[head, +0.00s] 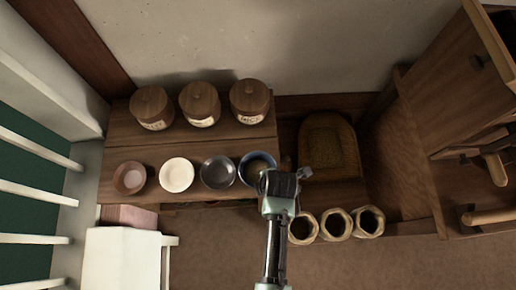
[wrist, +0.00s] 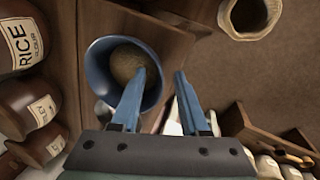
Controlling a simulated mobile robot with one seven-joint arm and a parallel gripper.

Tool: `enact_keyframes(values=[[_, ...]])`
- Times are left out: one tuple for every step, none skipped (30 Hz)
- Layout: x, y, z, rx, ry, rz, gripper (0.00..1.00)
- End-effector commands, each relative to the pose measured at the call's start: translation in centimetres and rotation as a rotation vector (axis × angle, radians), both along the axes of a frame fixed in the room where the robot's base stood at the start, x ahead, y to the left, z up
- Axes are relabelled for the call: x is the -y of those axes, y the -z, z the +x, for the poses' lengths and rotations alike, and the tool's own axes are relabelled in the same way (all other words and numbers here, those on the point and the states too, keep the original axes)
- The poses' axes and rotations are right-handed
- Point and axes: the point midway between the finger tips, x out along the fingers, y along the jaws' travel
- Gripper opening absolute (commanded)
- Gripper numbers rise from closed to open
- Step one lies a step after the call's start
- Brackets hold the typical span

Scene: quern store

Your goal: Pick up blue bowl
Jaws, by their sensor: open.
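The blue bowl (head: 256,154) stands at the right end of the row of bowls on the wooden shelf. My gripper (head: 284,182) partly covers its lower right side in the head view. In the wrist view the blue bowl (wrist: 98,76) is close, with a rough brown content inside.
A dark grey bowl (head: 217,172), a white bowl (head: 177,175) and a brown bowl (head: 130,178) stand to the left. Lidded wooden jars (head: 200,104) stand behind. Open sacks (head: 336,224) stand right of my gripper, and a wooden cabinet (head: 455,100) is at the far right.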

Motion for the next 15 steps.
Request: enact_keyframes(values=[[-0.03, 0.66, 0.09, -0.001, 0.0, 0.0, 0.45], [-0.03, 0.83, 0.15, -0.001, 0.0, 0.0, 0.45], [-0.06, 1.0, 0.2, -0.001, 0.0, 0.0, 0.45], [-0.06, 1.09, 0.23, 0.0, 0.0, 0.0, 0.45], [-0.06, 1.13, 0.25, 0.0, 0.0, 0.0, 0.45], [-0.06, 1.14, 0.27, 0.001, 0.0, 0.0, 0.45], [-0.06, 1.13, 0.27, 0.001, 0.0, 0.0, 0.45], [-0.07, 1.12, 0.27, 0.001, 0.0, 0.0, 0.45], [-0.07, 1.1, 0.26, 0.001, 0.0, 0.0, 0.45], [-0.07, 1.1, 0.26, 0.001, 0.0, 0.0, 0.45], [-0.07, 1.1, 0.26, 0.001, 0.0, 0.0, 0.45], [-0.08, 1.09, 0.25, 0.001, 0.0, 0.0, 0.37], [-0.08, 1.09, 0.25, 0.001, 0.0, 0.0, 0.32], [-0.08, 1.09, 0.25, 0.0, 0.0, 0.0, 0.27], [-0.08, 1.09, 0.25, 0.0, 0.0, 0.0, 0.19]])
